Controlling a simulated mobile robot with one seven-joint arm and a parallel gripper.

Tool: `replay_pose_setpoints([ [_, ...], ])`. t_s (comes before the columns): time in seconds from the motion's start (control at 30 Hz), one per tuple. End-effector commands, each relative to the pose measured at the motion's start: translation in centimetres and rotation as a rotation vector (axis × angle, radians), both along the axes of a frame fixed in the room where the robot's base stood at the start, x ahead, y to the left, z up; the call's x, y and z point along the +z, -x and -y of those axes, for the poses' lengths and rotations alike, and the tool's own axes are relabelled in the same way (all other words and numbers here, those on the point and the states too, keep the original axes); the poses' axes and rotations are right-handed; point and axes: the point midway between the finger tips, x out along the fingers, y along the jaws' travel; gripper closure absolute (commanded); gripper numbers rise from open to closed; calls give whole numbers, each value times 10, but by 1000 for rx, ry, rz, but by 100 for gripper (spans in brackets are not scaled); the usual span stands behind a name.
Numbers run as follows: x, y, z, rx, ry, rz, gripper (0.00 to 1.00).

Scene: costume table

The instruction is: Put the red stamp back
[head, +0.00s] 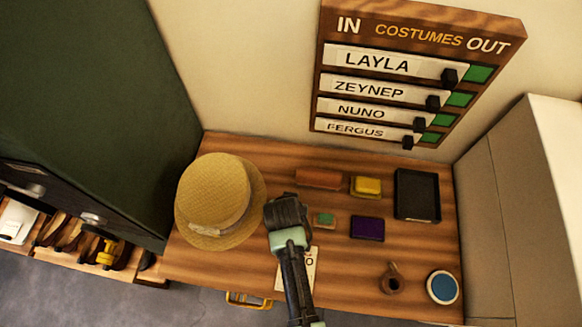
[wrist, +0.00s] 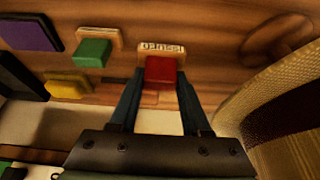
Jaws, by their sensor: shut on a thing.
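My gripper (wrist: 160,84) is shut on the red stamp (wrist: 160,69), with one finger on each side of its red block. A pale wooden piece with dark lettering (wrist: 158,46) shows at the far end of the red block. I cannot tell whether the stamp touches the table. In the head view my gripper (head: 288,212) is over the table between the straw hat and the green stamp, and it hides the red stamp. The green stamp (head: 325,220) and the yellow stamp (head: 366,186) sit on wooden bases on the table.
The straw hat (head: 217,203) is close on the left. A card (head: 309,268), a small brown object (head: 391,279) and a blue round tin (head: 442,287) are nearer the front.

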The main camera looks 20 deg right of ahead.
Motion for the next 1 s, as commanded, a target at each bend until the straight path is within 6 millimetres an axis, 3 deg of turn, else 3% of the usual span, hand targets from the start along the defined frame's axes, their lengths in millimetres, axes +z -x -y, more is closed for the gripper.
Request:
replay_pose_setpoints([
  [0.2,-22,0,0,1,0,0,88],
  [0.6,-28,0,0,1,0,0,88],
  [0.63,-27,0,0,1,0,0,49],
  [0.7,-27,0,0,1,0,0,37],
  [0.8,-27,0,0,1,0,0,23],
  [1.0,-26,0,0,1,0,0,23],
])
